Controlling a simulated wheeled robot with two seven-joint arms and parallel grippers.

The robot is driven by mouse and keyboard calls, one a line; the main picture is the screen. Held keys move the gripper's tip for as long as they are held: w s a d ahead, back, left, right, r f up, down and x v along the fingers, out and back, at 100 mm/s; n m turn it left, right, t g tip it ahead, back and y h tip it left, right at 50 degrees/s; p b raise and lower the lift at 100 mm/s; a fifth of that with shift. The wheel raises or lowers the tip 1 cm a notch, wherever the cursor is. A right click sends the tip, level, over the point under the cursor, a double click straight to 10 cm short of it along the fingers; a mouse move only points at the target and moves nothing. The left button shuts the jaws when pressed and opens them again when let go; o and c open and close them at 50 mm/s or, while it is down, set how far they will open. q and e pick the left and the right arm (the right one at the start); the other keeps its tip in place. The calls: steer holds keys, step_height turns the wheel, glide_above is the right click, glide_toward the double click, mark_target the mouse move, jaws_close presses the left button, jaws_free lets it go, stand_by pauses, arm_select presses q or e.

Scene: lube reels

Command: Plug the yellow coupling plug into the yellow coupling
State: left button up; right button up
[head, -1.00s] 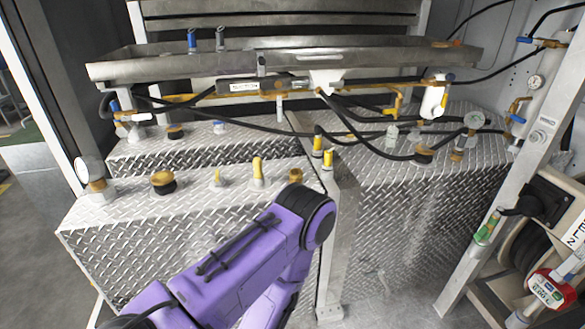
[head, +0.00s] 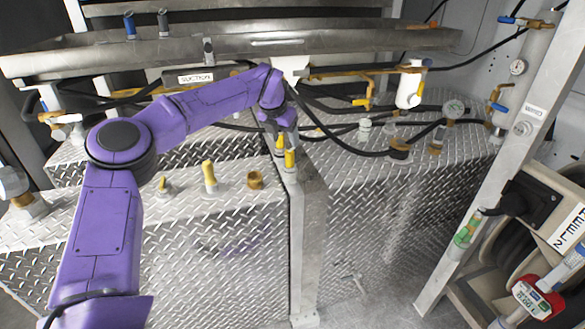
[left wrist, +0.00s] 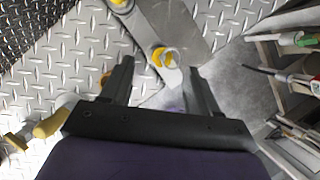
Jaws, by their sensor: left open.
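Two small yellow-topped fittings stand on the grey post between the tanks: a near one (head: 290,159) and a far one (head: 280,143). I cannot tell which is the coupling plug and which the coupling. My left gripper (head: 286,138) points down just above them. In the left wrist view, its open fingers (left wrist: 161,66) show with the near fitting (left wrist: 163,57) between their tips, apart from both. The far fitting (left wrist: 120,5) is at the top edge. Nothing is held. My right gripper is out of view.
A yellow-handled fitting (head: 209,177), a smaller yellow one (head: 164,186) and a brass cap (head: 255,180) stand on the near tank's top. Black hoses (head: 330,125) run behind the post. A metal tray (head: 350,45) spans above. A white frame (head: 485,185) stands right.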

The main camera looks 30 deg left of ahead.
mark_target(289, 151)
arm_select(q)
steer(key=p+x, duration=0.1)
steer(key=x, duration=0.3)
steer(key=p+x, duration=0.1)
steer(key=x, duration=0.3)
steer(key=shift+s+d+f, duration=0.1)
steer(key=shift+d+f, duration=0.1)
steer(key=shift+f, duration=0.45)
jaws_close()
